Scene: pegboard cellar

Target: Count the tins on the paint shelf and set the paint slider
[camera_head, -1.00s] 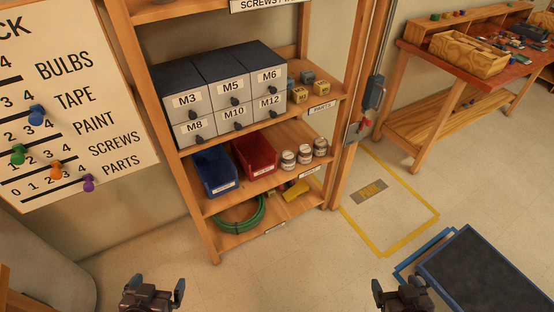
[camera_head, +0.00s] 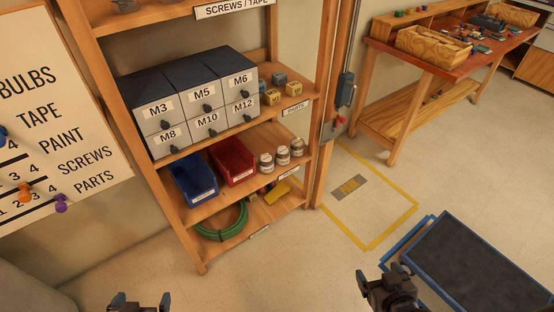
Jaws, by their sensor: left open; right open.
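The slider board (camera_head: 95,150) is at the left edge, with rows BULBS, TAPE, PAINT, SCREWS and PARTS, cut off on its left. A blue slider (camera_head: 2,136) shows at the edge, an orange slider (camera_head: 25,192) and a purple slider (camera_head: 61,203) lower down. No slider shows on the visible part of the PAINT row. Three small pale tins, a left tin (camera_head: 266,163), a middle tin (camera_head: 283,156) and a right tin (camera_head: 297,147), stand beside the red bin; that shelf's label is unreadable. My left gripper (camera_head: 141,302) is open, cut off at the bottom. My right gripper (camera_head: 382,281) is open and empty.
The wooden rack (camera_head: 204,238) holds grey drawers (camera_head: 158,116), a blue bin (camera_head: 193,180), a red bin (camera_head: 232,160) and a green hose (camera_head: 222,222). A dark platform with blue edging (camera_head: 483,262) lies at lower right. A workbench (camera_head: 420,66) stands behind. Floor between is clear.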

